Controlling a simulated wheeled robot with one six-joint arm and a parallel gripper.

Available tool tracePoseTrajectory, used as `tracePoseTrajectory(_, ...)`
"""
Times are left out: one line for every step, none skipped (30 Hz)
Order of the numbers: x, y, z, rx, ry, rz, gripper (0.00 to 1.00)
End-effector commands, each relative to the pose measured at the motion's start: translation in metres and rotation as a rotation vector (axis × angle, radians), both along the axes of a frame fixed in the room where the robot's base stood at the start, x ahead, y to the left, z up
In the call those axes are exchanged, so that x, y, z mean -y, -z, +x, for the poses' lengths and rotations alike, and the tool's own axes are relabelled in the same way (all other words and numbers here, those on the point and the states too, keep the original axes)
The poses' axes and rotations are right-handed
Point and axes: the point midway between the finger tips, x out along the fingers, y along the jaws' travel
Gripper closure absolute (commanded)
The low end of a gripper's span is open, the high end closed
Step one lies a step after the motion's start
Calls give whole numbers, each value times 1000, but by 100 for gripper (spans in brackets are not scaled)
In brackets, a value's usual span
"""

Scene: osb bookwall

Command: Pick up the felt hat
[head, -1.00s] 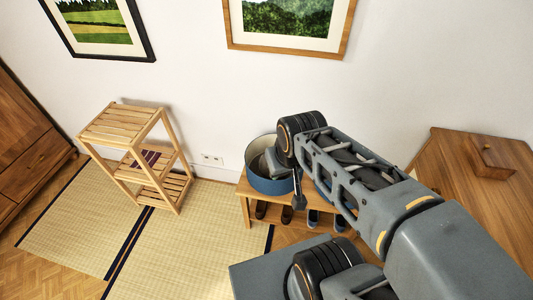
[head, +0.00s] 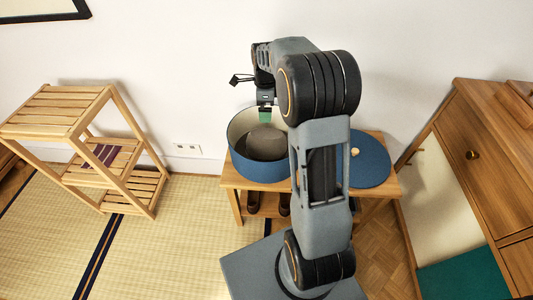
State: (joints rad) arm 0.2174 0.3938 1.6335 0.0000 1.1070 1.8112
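The felt hat (head: 263,143) appears as a grey-brown rounded shape inside a blue round box (head: 257,173) with a pale inner wall. The box stands open on the left part of a low wooden bench. Its rim and wall hide the lower part of the hat. My gripper (head: 265,112) points down over the back of the box's opening, just above or at the hat. A small green patch shows at its tip. The fingers are too small to tell whether they are open or touching the hat.
A blue round lid (head: 371,168) lies on the right of the bench (head: 238,179), partly behind my arm. Shoes (head: 252,202) stand below. A slatted wooden shelf (head: 70,122) is at left and a wooden desk (head: 480,150) at right. The wall is close behind.

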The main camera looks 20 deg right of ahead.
Motion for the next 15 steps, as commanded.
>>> tracePoseTrajectory(3, 14, 2, -6, 27, 1, 0)
tracePoseTrajectory(4, 20, 3, -8, 39, 2, 0)
tracePoseTrajectory(4, 27, 4, -9, 51, 2, 0)
tracePoseTrajectory(5, 33, 4, -11, 56, 3, 0)
tracePoseTrajectory(5, 39, 4, -11, 59, 3, 0)
tracePoseTrajectory(5, 46, 4, -10, 60, 2, 0)
tracePoseTrajectory(5, 51, 4, -11, 60, 3, 0)
tracePoseTrajectory(5, 56, 4, -10, 60, 2, 0)
tracePoseTrajectory(5, 63, 3, -10, 59, 2, 0)
tracePoseTrajectory(5, 68, 3, -11, 59, 3, 0)
tracePoseTrajectory(5, 72, 3, -10, 59, 2, 0)
tracePoseTrajectory(5, 77, 4, -9, 59, 2, 0)
tracePoseTrajectory(5, 80, 4, -9, 59, 2, 0)
tracePoseTrajectory(5, 83, 4, -9, 58, 2, 0)
tracePoseTrajectory(5, 87, 4, -8, 58, 2, 0)
